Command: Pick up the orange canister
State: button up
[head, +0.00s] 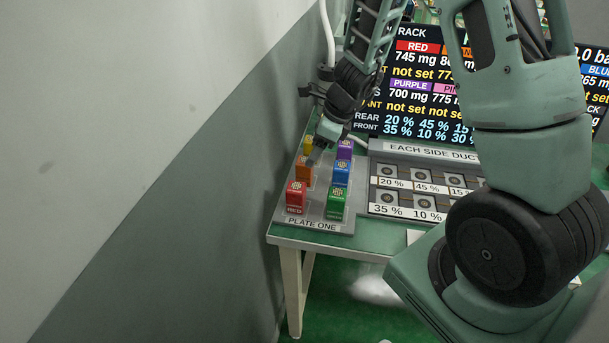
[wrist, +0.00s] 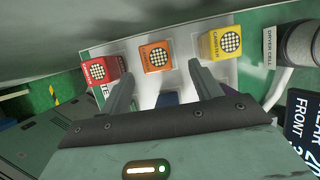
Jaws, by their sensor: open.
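The orange canister (head: 303,169) stands on the left side of the grey plate marked PLATE ONE, between the red canister (head: 295,197) and the yellow canister (head: 307,144). In the wrist view the orange canister (wrist: 156,56) shows its dotted top, just beyond the gap between my fingertips. My gripper (wrist: 160,76) is open and empty, its two fingers apart.
Purple (head: 346,149), blue (head: 341,171) and green (head: 336,203) canisters stand in the plate's right column. The wall (head: 200,200) is close on the left. A panel of labelled sockets (head: 395,200) lies to the right, with screens (head: 420,85) behind.

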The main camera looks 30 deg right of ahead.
aim_at(305, 169)
jog(key=b+x, duration=0.1)
jog(key=x, duration=0.7)
jog(key=shift+s+b, duration=0.25)
jog(key=shift+b, duration=0.15)
jog(key=c, duration=1.1)
